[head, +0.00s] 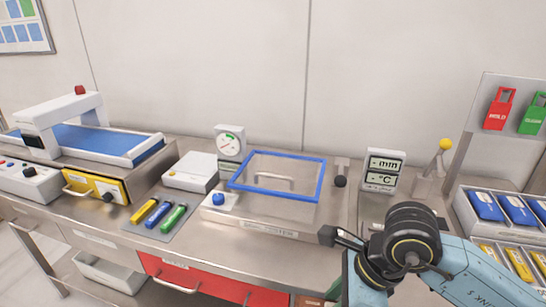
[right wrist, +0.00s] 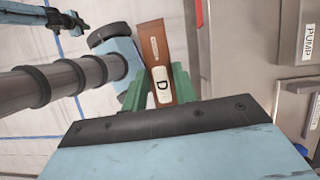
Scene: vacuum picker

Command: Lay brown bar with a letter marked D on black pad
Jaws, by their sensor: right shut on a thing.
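The brown bar (right wrist: 157,50) carries a white label with a black D, in the right wrist view. My right gripper (right wrist: 161,88) has green fingers shut on the bar, one on each side; the bar's far end sticks out beyond them. In the head view my right arm comes in from the right and its gripper is mostly hidden at the bottom edge.
A blue-rimmed clear box (head: 322,184) stands mid-bench, with a dial gauge (head: 230,143) behind. A display (head: 381,170) and a yellow-knobbed lever (head: 445,145) stand right. Racks of packets (head: 486,206) are far right. A blue-belted conveyor (head: 90,141) is left.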

